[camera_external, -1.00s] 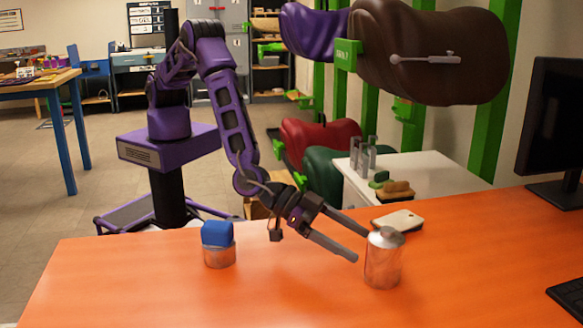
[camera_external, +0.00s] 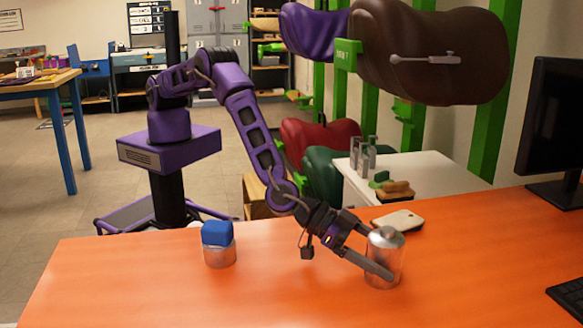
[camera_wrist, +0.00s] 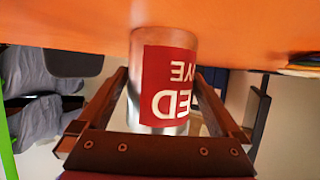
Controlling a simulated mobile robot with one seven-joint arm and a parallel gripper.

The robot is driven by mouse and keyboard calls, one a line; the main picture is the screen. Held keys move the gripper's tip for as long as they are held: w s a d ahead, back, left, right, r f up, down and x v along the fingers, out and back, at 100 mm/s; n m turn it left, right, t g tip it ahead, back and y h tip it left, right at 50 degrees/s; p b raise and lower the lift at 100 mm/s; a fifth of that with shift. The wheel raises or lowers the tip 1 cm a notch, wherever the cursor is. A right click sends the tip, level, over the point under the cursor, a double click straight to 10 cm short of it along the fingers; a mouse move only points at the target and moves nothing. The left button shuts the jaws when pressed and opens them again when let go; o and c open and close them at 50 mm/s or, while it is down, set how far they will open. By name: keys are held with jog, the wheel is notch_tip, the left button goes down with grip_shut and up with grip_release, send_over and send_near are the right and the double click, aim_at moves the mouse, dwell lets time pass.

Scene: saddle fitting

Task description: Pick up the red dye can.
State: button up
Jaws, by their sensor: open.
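The dye can (camera_external: 386,250) is a silvery metal cylinder standing upright on the orange table (camera_external: 290,295).
A short metal tin with a blue block (camera_external: 217,233) on it stands to the left on the table. A pale flat object (camera_external: 398,220) lies behind the can. A monitor (camera_external: 553,130) and keyboard (camera_external: 570,297) are at the right. The front middle of the table is clear.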

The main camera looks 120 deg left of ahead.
jog(key=c, duration=1.6)
jog(key=shift+r, duration=0.15)
